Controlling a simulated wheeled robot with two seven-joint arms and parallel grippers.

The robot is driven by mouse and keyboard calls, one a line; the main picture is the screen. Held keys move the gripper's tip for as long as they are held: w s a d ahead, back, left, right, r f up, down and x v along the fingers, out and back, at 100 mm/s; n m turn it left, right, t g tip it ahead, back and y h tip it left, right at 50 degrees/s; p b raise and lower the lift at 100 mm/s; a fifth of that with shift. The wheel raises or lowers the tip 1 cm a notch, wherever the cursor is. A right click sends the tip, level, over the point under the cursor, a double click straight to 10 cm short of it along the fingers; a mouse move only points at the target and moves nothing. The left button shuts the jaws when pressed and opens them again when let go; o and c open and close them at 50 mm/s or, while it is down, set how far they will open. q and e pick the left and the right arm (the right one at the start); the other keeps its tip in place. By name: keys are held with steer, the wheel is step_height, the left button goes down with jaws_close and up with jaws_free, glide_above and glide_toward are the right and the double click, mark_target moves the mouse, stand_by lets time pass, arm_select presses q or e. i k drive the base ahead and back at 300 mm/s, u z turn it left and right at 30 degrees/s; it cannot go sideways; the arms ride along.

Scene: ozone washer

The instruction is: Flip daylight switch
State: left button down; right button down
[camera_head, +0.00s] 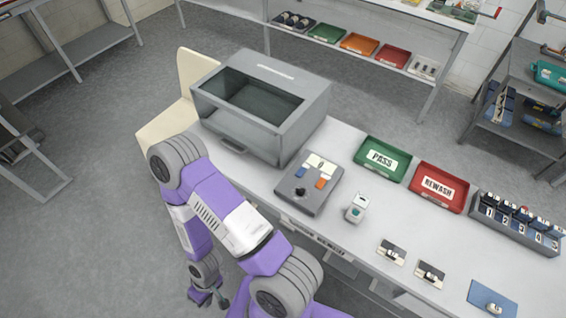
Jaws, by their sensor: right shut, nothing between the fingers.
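A grey control panel (307,205) lies on the bench in front of the washer box. It bears a black knob (300,191), a blue control (301,170), an orange control (321,183) and pale labels. The labels are too small to read, so I cannot tell which control is the daylight switch, or its position. My right gripper (209,299) is shut and empty, low at the left of the bench and apart from the panel. My purple arm crosses the bench's left front part and hides it. My left gripper is not in view.
The grey washer box (310,105) with a dark window stands behind the panel. To the right are a small white device (357,208), a green PASS tray (366,168), a red REWASH tray (425,192) and a numbered rack (515,232). Bare bench lies between them.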

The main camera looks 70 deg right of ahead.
mark_target(302, 171)
steer(key=k, duration=0.7)
steer(key=z, duration=1.2)
